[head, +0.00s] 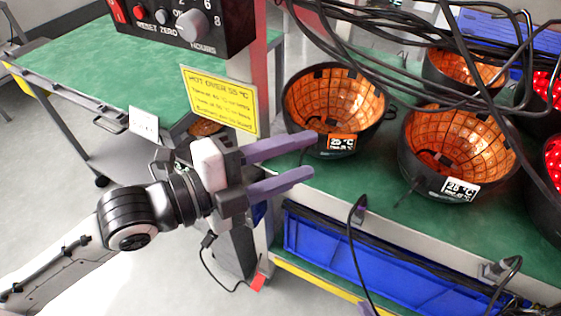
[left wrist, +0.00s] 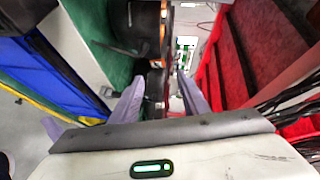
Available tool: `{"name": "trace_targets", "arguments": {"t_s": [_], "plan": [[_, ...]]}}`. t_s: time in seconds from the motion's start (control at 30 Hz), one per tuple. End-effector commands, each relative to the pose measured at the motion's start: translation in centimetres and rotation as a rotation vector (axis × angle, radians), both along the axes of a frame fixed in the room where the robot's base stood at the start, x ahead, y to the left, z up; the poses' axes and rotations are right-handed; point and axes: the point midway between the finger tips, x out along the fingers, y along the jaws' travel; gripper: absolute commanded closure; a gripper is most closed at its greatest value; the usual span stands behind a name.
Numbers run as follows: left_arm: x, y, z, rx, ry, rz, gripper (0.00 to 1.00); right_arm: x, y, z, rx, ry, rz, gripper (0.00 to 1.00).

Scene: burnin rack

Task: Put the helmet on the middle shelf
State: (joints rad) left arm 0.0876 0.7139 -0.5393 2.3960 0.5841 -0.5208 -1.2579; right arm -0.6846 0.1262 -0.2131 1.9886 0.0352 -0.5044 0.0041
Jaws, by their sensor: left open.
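Several bowl-like helmets, black outside with gridded insides, sit open side up on a green shelf (head: 372,196) in the head view. The near-left helmet (head: 335,100) is orange inside with a 25 °C tag. Another orange helmet (head: 440,140) with a white tag is to its right, and a third orange helmet (head: 465,68) is behind. Red-lit helmets (head: 555,162) are cut off at the right edge. My left gripper (head: 314,156) is open and empty, its purple fingers pointing right, just in front of the near-left helmet. The left wrist view shows its fingers (left wrist: 160,97) apart.
Black cables (head: 440,60) hang across the helmets. A control box (head: 185,22) and a yellow sign (head: 220,98) stand at the rack's left post. Blue bins (head: 345,255) are below the shelf. A green-topped table (head: 80,65) is at left; open floor lies before it.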

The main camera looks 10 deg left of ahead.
Motion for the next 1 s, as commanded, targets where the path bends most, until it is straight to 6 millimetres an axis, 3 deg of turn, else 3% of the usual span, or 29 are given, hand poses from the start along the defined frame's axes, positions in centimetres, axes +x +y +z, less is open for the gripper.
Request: {"name": "trace_targets", "arguments": {"t_s": [0.27, 1.0], "plan": [[-1.7, 2.1, 0.3, 0.001, 0.001, 0.001, 0.58, 0.1, 0.1, 0.0, 0.001, -0.005, 0.002, 1.0], [-1.9, 2.3, 0.4, -0.001, 0.0, 0.0, 0.58, 0.3, 0.2, 0.1, 0.003, -0.01, 0.003, 1.0]]}}
